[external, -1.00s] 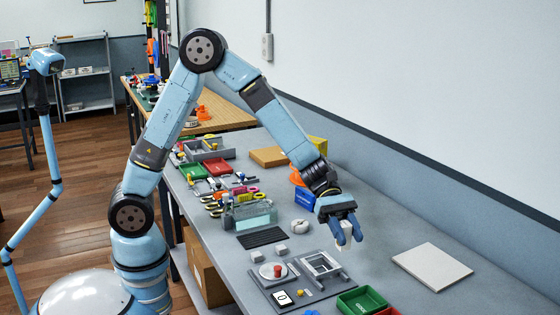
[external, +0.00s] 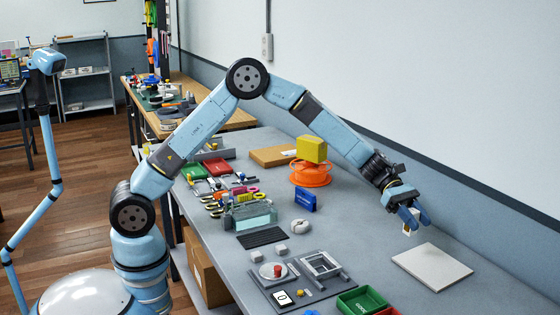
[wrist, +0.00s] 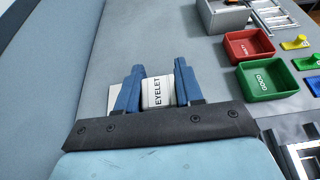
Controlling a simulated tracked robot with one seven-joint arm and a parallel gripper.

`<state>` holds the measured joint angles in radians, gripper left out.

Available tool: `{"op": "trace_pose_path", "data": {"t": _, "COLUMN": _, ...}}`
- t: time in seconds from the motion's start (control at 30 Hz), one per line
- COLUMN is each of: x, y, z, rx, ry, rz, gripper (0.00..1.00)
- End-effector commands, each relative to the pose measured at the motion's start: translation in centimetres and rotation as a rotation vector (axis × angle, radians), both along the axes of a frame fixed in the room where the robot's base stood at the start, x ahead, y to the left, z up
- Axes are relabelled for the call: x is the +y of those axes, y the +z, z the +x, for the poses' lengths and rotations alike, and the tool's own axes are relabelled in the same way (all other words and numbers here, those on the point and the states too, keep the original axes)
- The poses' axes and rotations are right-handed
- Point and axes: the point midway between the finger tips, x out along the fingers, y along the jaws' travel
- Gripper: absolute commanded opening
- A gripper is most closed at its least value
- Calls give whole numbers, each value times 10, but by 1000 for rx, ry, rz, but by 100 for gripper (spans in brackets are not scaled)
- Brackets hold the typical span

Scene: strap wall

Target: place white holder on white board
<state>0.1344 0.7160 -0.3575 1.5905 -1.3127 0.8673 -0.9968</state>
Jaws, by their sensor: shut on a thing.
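My gripper (external: 414,218) is shut on a white holder (external: 407,228), held above the table near the far edge of the white board. In the wrist view the white holder (wrist: 157,92) sits between the two blue fingers and carries the label "EYELET". The white board (external: 432,267) lies flat on the grey table at the right, below and slightly nearer than my gripper. In the wrist view only a small pale part, likely the board (wrist: 113,97), shows beside the left finger; the rest is hidden.
A green bin (external: 361,301) and a red bin (external: 388,312) stand left of the board, near the front. A grey tray (external: 300,284) with several parts lies further left. The blue-grey wall (external: 470,215) runs close behind the board. The table around the board is clear.

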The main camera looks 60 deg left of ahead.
Motion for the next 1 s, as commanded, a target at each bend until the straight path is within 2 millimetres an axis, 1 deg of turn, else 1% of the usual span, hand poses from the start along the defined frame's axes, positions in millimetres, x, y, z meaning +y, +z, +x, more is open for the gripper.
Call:
{"op": "trace_pose_path", "data": {"t": 0.03, "x": -5, "y": -5, "z": 9, "rx": -1, "ry": 0, "rz": 0, "gripper": 2}}
{"op": "trace_pose_path", "data": {"t": 0.2, "x": -21, "y": -21, "z": 37, "rx": 0, "ry": 0, "rz": 0, "gripper": 2}}
{"op": "trace_pose_path", "data": {"t": 0.4, "x": -32, "y": -52, "z": 58, "rx": 1, "ry": -1, "rz": 0, "gripper": 2}}
{"op": "trace_pose_path", "data": {"t": 0.5, "x": -36, "y": -62, "z": 66, "rx": 0, "ry": -1, "rz": 0, "gripper": 2}}
{"op": "trace_pose_path", "data": {"t": 0.77, "x": -41, "y": -73, "z": 74, "rx": 0, "ry": 0, "rz": 0, "gripper": 2}}
{"op": "trace_pose_path", "data": {"t": 0.87, "x": -42, "y": -83, "z": 77, "rx": 2, "ry": 1, "rz": 1, "gripper": 2}}
{"op": "trace_pose_path", "data": {"t": 1.0, "x": -42, "y": -102, "z": 76, "rx": 2, "ry": 0, "rz": 1, "gripper": 2}}
